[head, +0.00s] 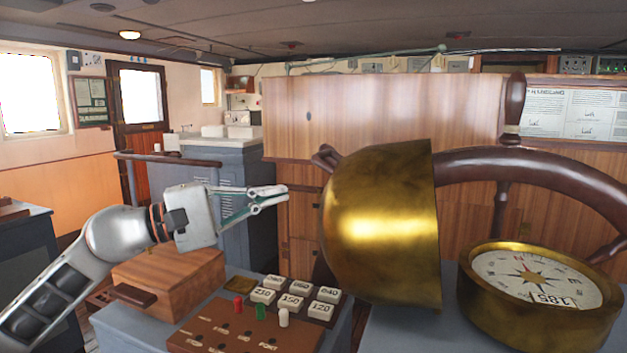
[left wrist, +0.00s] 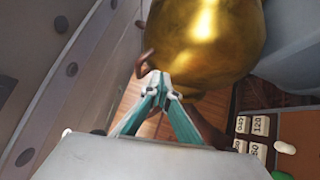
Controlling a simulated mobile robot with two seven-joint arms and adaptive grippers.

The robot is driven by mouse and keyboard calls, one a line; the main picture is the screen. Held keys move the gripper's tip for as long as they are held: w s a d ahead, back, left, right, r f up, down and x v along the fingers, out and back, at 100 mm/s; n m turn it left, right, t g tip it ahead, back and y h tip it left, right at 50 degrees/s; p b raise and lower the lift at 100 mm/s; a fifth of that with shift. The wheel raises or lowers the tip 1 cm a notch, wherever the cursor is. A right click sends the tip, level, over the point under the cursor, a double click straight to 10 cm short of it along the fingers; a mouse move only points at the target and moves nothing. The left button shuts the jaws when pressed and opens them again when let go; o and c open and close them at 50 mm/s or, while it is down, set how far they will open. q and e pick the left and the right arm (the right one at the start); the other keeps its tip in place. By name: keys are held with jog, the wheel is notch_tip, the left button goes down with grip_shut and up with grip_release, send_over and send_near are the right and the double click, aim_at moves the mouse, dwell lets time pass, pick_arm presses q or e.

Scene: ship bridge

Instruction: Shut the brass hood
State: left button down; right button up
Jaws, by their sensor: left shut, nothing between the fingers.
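The brass hood (head: 380,225) is a large shiny dome, tipped up on its side so that it stands open at the left of the compass. The compass (head: 540,285) lies uncovered in its round brass bowl, its white card in plain view. My left gripper (head: 284,192) is shut and empty, to the left of the hood's domed side and apart from it in the head view. In the left wrist view the hood (left wrist: 207,40) fills the top, just beyond my closed fingertips (left wrist: 160,82). My right gripper is not in view.
A dark wooden steering wheel (head: 540,165) rises behind the hood and compass. Below my left arm are a wooden box (head: 165,280), several white numbered blocks (head: 291,301) and a brown board with coloured pegs (head: 240,330). A grey cabinet (head: 240,190) stands behind the gripper.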

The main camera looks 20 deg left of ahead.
pick_arm(q)
jog(key=shift+w+d+r+p, duration=0.2)
jog(key=shift+w+d+p, duration=0.3)
jog(key=shift+d, duration=0.65)
jog(key=shift+w+d+r+p, duration=0.15)
jog(key=shift+w+d+p, duration=0.3)
jog(key=shift+d, duration=0.75)
jog(key=shift+w+d+r+p, duration=0.2)
jog(key=shift+w+d+p, duration=0.3)
jog(key=shift+d, duration=0.65)
jog(key=shift+s+r, duration=0.1)
